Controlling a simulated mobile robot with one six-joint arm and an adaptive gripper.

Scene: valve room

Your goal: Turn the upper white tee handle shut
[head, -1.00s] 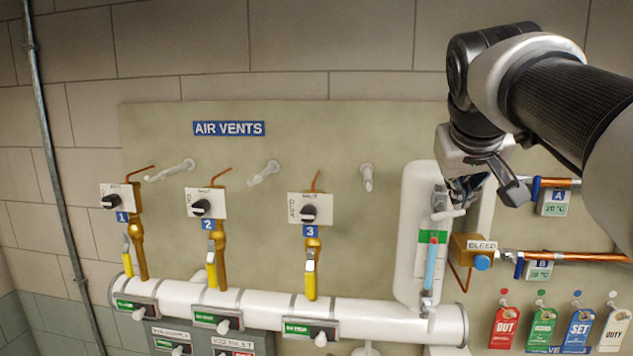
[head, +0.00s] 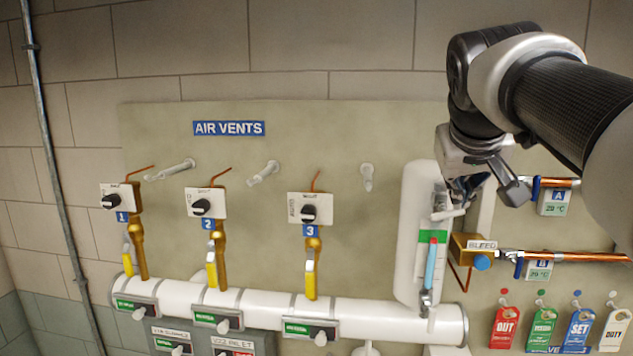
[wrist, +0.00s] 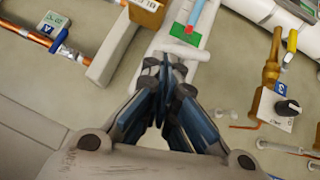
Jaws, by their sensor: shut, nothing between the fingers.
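The upper white tee handle (head: 447,214) is at the top of the gauge on the white vertical column, just above a green plate. It lies roughly crosswise, tilted slightly up to the right. My gripper (head: 462,190) is shut and empty, with its fingertips close above the handle. In the wrist view, my shut fingertips (wrist: 166,68) point at the pale handle (wrist: 180,49) and partly cover the fitting around it. I cannot tell whether they touch it.
The gauge tube (head: 431,262) runs below the handle to a lower fitting. A brass bleed block (head: 463,247) with a blue knob and copper pipes (head: 575,256) stand close on the right. Three air vents with yellow levers (head: 310,280) are on the left. Coloured tags (head: 541,328) hang lower right.

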